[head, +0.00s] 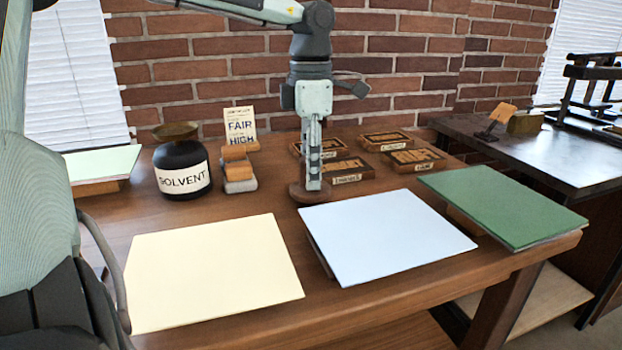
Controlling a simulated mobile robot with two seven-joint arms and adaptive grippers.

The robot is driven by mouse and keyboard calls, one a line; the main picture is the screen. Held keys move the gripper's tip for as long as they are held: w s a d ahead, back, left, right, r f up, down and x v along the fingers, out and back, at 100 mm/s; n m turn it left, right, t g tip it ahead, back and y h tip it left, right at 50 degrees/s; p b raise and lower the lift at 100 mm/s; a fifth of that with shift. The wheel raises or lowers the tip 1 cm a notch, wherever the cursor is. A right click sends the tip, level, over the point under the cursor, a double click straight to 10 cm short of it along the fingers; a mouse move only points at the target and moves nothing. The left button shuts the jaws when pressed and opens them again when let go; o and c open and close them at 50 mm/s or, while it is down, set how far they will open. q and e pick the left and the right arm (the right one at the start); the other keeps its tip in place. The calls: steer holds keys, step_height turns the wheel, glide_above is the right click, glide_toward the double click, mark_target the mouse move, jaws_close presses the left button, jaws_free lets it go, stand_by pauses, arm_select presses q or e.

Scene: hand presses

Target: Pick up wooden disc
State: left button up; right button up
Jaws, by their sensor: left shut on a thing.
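The wooden disc (298,193) is a dark brown round piece near the middle of the wooden table, just behind the pale blue sheets. My left gripper (313,186) points straight down over it from above. Its fingers are shut on the disc and hide part of it. The disc looks flat and close to the tabletop; I cannot tell whether it touches the table. My right gripper is not in view.
Cream (215,270), pale blue (385,235) and green (503,203) paper stacks line the front. A black solvent jar (181,165) and a small wooden block on a grey base (239,172) stand left. Several type trays (343,171) lie behind. Another dark table (560,155) is right.

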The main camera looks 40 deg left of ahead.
arm_select(q)
steer(key=shift+r, duration=0.95)
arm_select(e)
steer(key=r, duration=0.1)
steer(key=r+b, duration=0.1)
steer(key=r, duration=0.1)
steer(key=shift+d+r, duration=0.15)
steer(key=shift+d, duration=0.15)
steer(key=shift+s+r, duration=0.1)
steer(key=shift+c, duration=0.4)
arm_select(q)
steer(key=s+a+r, duration=0.2)
steer(key=s+r, duration=0.5)
steer(key=s, duration=0.4)
steer(key=shift+s+a, duration=0.15)
steer(key=shift+s, duration=0.15)
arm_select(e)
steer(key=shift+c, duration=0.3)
